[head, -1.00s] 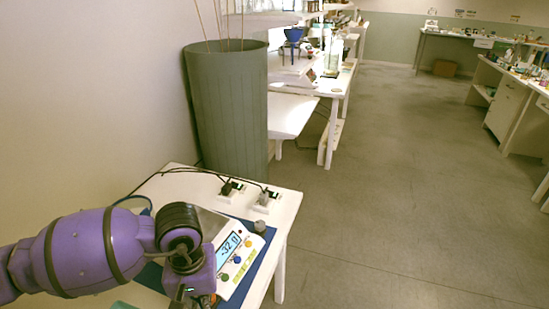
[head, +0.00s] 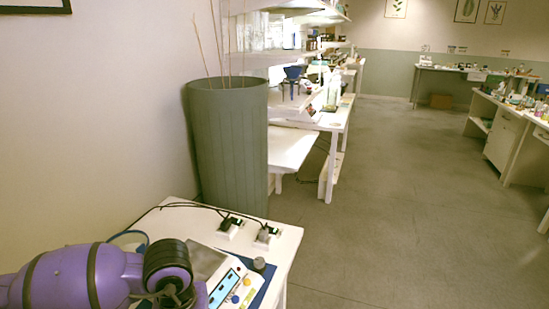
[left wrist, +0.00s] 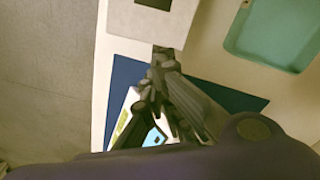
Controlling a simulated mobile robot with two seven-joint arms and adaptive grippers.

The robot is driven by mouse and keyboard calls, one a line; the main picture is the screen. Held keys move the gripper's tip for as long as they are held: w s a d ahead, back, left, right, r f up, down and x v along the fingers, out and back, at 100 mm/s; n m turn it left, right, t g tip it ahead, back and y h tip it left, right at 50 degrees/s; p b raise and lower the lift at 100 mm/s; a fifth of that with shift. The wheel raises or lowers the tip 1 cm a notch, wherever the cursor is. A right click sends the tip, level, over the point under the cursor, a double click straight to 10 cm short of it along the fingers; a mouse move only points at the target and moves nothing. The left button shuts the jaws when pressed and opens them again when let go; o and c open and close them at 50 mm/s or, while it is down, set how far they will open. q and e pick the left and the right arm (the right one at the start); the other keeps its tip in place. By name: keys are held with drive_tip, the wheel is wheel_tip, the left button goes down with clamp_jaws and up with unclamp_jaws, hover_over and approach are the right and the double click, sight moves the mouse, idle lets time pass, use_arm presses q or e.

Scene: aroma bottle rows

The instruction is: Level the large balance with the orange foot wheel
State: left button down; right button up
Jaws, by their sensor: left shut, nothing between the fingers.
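The balance (head: 246,294) lies on a blue mat at the bottom of the head view, its front cut off by the frame. It has a grey plate (head: 205,262), a blue display (head: 224,287) and coloured buttons. The balance's pale edge (left wrist: 122,122) also shows in the left wrist view, partly behind my left gripper (left wrist: 162,60). That gripper is shut and empty, its tips near a grey-white box (left wrist: 150,25). My right gripper is not in view.
The white table (head: 283,240) carries power sockets (head: 230,226) with black cables behind the balance. A teal tray (left wrist: 238,38) lies at the upper right of the left wrist view. A tall green bin (head: 228,150) stands beyond the table. The floor to the right is clear.

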use_arm(q)
drive_tip(key=r+p, duration=0.1)
drive_tip(key=r, duration=0.2)
drive_tip(key=r+p, duration=0.1)
drive_tip(key=r, duration=0.1)
drive_tip(key=shift+s+r+p, duration=0.2)
drive_tip(key=shift+r+p, duration=0.15)
drive_tip(key=shift+r, duration=0.05)
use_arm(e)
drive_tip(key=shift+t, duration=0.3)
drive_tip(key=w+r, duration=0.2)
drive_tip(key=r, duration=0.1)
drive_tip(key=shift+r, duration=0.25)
